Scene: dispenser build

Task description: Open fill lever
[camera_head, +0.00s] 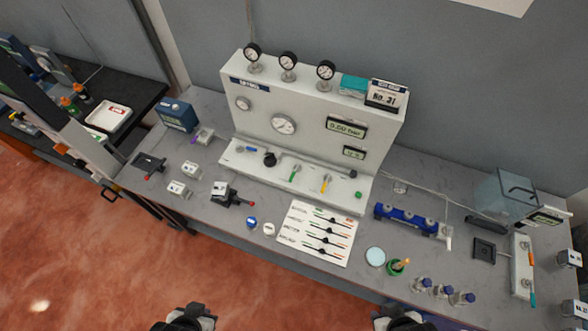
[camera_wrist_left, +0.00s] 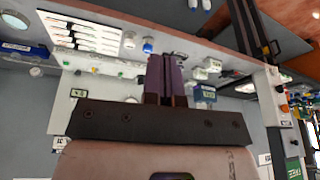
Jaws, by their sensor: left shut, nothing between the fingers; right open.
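A light grey dispenser panel (camera_head: 225,100) stands at the back of the bench with dials, displays and a ledge of controls. On the ledge are a blue-handled lever (camera_head: 250,149), a black knob (camera_head: 270,159), a green-handled lever (camera_head: 295,173) and a yellow-handled lever (camera_head: 326,184). I cannot read which one is the fill lever. My left gripper (camera_head: 194,314) is at the bottom edge, well short of the panel; in the left wrist view its fingers (camera_wrist_left: 166,78) are together and empty. My right gripper (camera_head: 398,315) is open at the bottom edge, apart from everything.
A printed card (camera_head: 316,232) lies before the panel. A black device with a red-tipped handle (camera_head: 232,195) and two caps (camera_head: 252,222) are left of it. A blue rack (camera_head: 405,219), a green cup (camera_head: 397,267) and several bottles (camera_head: 442,290) are to the right.

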